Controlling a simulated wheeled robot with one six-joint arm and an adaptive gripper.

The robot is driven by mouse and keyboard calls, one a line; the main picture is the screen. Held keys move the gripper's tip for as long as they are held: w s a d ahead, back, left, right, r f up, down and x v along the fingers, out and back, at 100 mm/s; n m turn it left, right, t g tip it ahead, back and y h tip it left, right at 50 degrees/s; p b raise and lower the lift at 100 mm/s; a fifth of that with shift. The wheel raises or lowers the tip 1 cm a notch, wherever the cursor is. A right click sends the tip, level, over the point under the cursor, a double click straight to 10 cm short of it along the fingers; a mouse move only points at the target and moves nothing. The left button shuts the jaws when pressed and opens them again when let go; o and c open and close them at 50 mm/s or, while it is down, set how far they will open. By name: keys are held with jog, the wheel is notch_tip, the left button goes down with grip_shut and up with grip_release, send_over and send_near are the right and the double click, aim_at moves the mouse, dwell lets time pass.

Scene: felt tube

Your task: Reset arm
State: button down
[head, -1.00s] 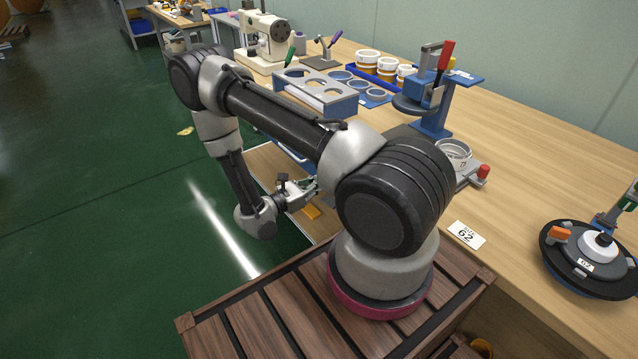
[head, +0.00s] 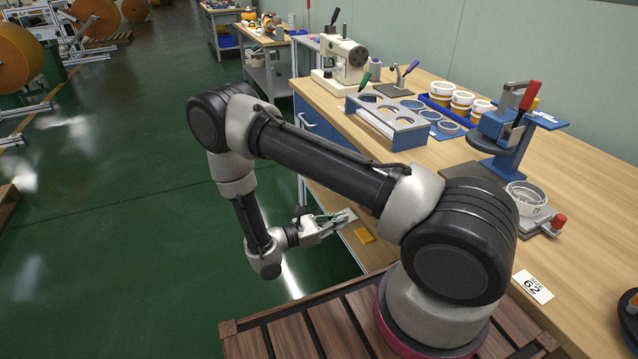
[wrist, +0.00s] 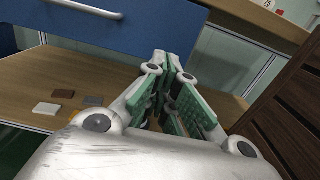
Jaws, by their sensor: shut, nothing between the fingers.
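My gripper (head: 346,218) is folded down low beside the workbench, at the end of my bent arm. In the wrist view my gripper (wrist: 168,62) has its green-padded fingers together at the tips, with nothing between them. It points toward a blue drawer front (wrist: 200,28) with a pale handle, over a lower wooden shelf (wrist: 95,78). I cannot tell whether the fingertips touch the drawer.
The workbench (head: 590,190) carries a blue-and-grey ring rack (head: 390,118), a sewing machine (head: 345,60), a red-handled press (head: 505,125) and a white ring (head: 527,197). Small flat blocks (wrist: 62,94) lie on the lower shelf. Green floor (head: 120,240) is open at left.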

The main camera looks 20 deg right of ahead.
jog(key=s+r+m+g+y, duration=0.35)
jog(key=s+g, duration=0.25)
jog(key=s, duration=0.2)
jog(key=s+d+r+m+t+y, duration=0.1)
jog(key=s+r+m+t+y, duration=0.2)
jog(key=r, duration=0.9)
jog(key=s+d+r+m+t+y, duration=0.1)
jog(key=s+r+m+t+y, duration=0.2)
jog(key=r, duration=0.9)
jog(key=s+d+r+m+t+y, duration=0.2)
jog(key=r+m+y, duration=0.6)
jog(key=r, duration=0.4)
jog(key=s+m+t, duration=0.1)
jog(key=s, duration=0.1)
jog(key=shift+s+r+t, duration=0.25)
jog(key=shift+s+t, duration=0.1)
jog(key=shift+t, duration=0.05)
jog(key=shift+y, duration=0.25)
